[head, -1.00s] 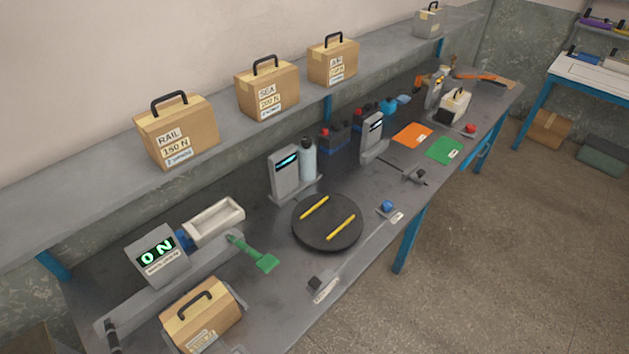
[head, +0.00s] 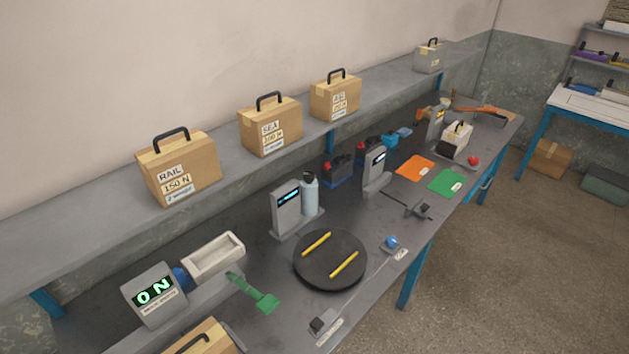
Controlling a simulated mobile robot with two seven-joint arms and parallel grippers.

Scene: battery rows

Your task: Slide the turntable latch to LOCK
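The turntable (head: 331,284) is a round black disc on the grey workbench, with two yellow bars lying across it. In front of it, near the bench's front edge, a small dark grey block (head: 322,321) sits beside a pale label strip (head: 330,331); it looks like the latch slider. The lettering is too small to read, so I cannot tell its position. A blue knob (head: 391,242) with its own small label stands to the right of the turntable. Neither of my grippers is in view.
A display reading "0 N" (head: 154,292), a pale tray (head: 213,256) and a green-handled piece (head: 253,294) are left of the turntable. A grey display post (head: 286,209) and a bottle (head: 310,195) stand behind it. Boxes line the shelf above. The bench's front edge is mostly clear.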

